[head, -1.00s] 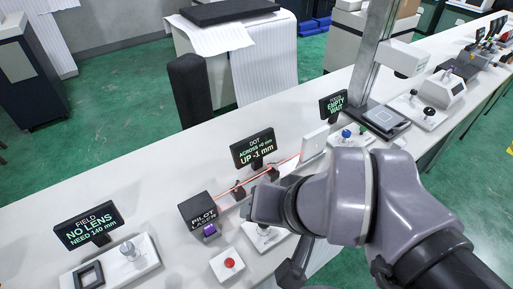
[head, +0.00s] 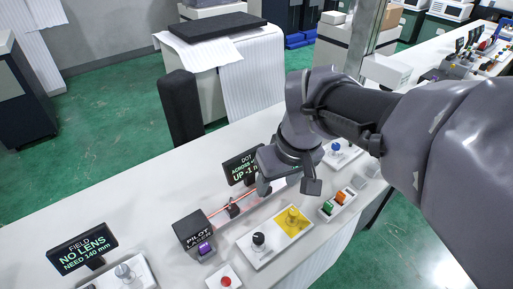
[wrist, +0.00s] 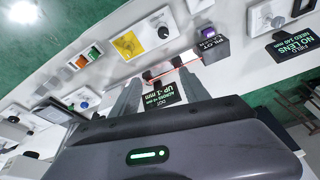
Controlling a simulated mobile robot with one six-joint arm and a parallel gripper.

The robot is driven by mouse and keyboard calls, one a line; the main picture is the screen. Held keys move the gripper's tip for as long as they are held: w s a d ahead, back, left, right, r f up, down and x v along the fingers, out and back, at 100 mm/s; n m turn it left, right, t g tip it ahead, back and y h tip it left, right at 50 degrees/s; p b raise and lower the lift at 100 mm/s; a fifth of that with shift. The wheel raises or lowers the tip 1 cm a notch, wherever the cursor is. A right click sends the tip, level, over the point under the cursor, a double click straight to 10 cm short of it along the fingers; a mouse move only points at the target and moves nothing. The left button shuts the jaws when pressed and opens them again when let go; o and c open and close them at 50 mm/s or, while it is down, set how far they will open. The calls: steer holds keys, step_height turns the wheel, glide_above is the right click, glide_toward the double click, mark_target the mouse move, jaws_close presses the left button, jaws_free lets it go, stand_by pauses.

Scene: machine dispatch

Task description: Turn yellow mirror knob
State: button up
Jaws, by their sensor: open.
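The yellow mirror knob (head: 293,216) stands on a yellow patch of a white plate, beside a black knob (head: 258,239). In the wrist view the yellow patch (wrist: 127,46) lies at upper left, beyond my fingertips. My gripper (head: 288,180) is open and empty, pointing down above the bench, a little behind and above the yellow knob and apart from it. Its two fingers (wrist: 162,77) show spread in the wrist view, with the dot display (wrist: 160,93) seen between them. The display reads UP -1 mm; part of it is hidden in the head view.
The pilot laser box (head: 194,231) with a purple button and a red button (head: 226,281) are left of the knobs. Green and orange buttons (head: 334,203) sit to the right. A red beam crosses mirror mounts (head: 233,208) behind the knobs. The field display (head: 82,247) stands far left.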

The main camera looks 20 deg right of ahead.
steer(key=w+d+f+n+g, duration=0.2)
steer(key=w+d+f, duration=0.1)
steer(key=w+d, duration=0.1)
steer(key=n+g+p, duration=0.1)
steer(key=n, duration=0.2)
glide_above(294, 211)
step_height(294, 211, down, 5)
steer(key=shift+h, duration=0.3)
step_height(294, 211, down, 17)
steer(key=b, duration=0.7)
